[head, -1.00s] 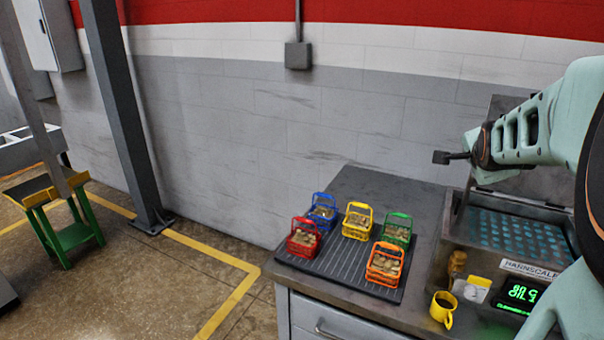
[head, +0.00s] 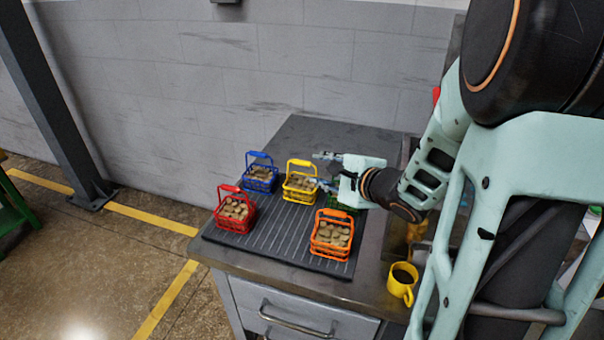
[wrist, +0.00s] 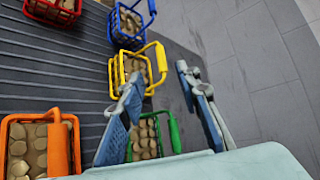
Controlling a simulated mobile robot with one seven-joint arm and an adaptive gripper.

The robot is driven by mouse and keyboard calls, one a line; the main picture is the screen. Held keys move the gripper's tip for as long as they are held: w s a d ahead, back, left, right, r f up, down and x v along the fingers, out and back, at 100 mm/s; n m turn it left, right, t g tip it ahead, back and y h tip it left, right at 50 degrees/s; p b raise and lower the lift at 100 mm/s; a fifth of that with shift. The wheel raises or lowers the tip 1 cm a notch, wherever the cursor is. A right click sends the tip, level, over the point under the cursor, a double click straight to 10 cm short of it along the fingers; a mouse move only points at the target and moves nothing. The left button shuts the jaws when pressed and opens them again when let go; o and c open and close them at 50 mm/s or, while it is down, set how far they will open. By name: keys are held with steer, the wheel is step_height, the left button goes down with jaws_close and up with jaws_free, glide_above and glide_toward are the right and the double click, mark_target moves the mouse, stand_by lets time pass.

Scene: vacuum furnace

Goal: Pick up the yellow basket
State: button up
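The yellow basket (head: 300,187) stands on a dark ribbed mat, full of tan, rounded pieces, with its handle upright. It also shows in the wrist view (wrist: 117,72), ahead of my fingers. My gripper (head: 322,170) is open and empty, just right of the yellow basket in the head view. In the wrist view my gripper (wrist: 160,85) has one finger close to the yellow basket's handle; whether they touch I cannot tell. The other finger is over bare tabletop.
The green basket (wrist: 145,138) is below my fingers, mostly hidden in the head view. The blue (head: 260,178), red (head: 235,212) and orange (head: 332,236) baskets share the mat (head: 285,240). A yellow mug (head: 402,285) stands near the table's front edge.

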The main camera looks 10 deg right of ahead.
mark_target(301, 162)
steer(key=b+x, duration=0.1)
steer(key=x, duration=0.4)
steer(key=b+x, duration=0.1)
steer(key=x, duration=0.4)
steer(key=shift+w+a+b, duration=0.35)
steer(key=shift+b, duration=0.05)
steer(key=shift+r, duration=0.1)
jaws_close()
steer(key=shift+r, duration=0.1)
